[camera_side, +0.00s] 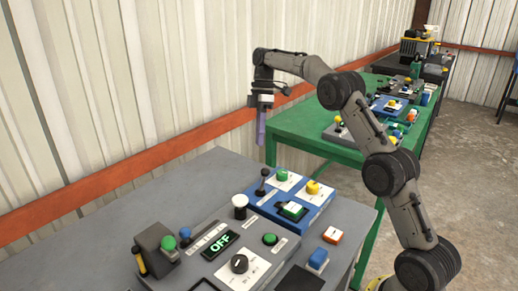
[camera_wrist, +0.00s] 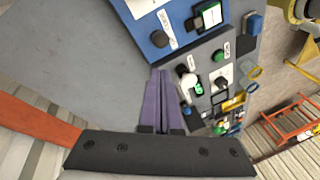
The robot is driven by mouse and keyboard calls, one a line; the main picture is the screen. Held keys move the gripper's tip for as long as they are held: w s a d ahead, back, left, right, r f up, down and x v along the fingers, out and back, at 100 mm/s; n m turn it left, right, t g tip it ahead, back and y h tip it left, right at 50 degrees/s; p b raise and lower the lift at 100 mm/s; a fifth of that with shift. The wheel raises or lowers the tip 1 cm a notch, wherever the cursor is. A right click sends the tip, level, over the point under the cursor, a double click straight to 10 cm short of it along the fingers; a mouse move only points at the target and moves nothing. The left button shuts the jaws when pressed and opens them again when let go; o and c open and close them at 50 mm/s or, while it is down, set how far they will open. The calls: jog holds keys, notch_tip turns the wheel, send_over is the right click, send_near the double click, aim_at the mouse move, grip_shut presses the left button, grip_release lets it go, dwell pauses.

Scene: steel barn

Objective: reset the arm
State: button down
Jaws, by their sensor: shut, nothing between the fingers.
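My gripper (camera_side: 261,131) hangs in the air in the side view, above the back edge of the grey table (camera_side: 215,169). Its two purple fingers point down and are closed together with nothing between them. In the wrist view the fingers (camera_wrist: 160,78) show as a narrow purple pair, close to each other. My arm is bent, reaching in from the right. The gripper is apart from the control panels below it.
A blue panel (camera_side: 318,200) with a black joystick, green and yellow knobs stands on the table. A grey panel (camera_side: 205,268) with an "OFF" display (camera_side: 219,246) is in front. A green table (camera_side: 300,122) with more devices is behind. The corrugated wall is at left.

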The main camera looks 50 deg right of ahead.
jog(key=s+a+r+n+t, duration=0.1)
jog(key=s+a+r, duration=0.15)
jog(key=r, duration=0.35)
jog(key=s+a+r+t, duration=0.1)
jog(key=s+a+r, duration=0.15)
jog(key=r, duration=0.35)
jog(key=s+a+r+m+t+h, duration=0.1)
jog(key=s+a+r, duration=0.25)
jog(key=s, duration=0.25)
jog(key=s+a+r+t+h, duration=0.1)
jog(key=s+a+r, duration=0.1)
jog(key=s+a, duration=0.3)
jog(key=s+a+f+m+t, duration=0.2)
jog(key=s+f+m, duration=0.2)
jog(key=s, duration=0.8)
jog(key=s+d+f+m+t+h, duration=0.1)
jog(key=s+f+m, duration=0.4)
jog(key=f, duration=0.7)
jog(key=shift+s+m, duration=0.2)
jog(key=shift+m, duration=1.2)
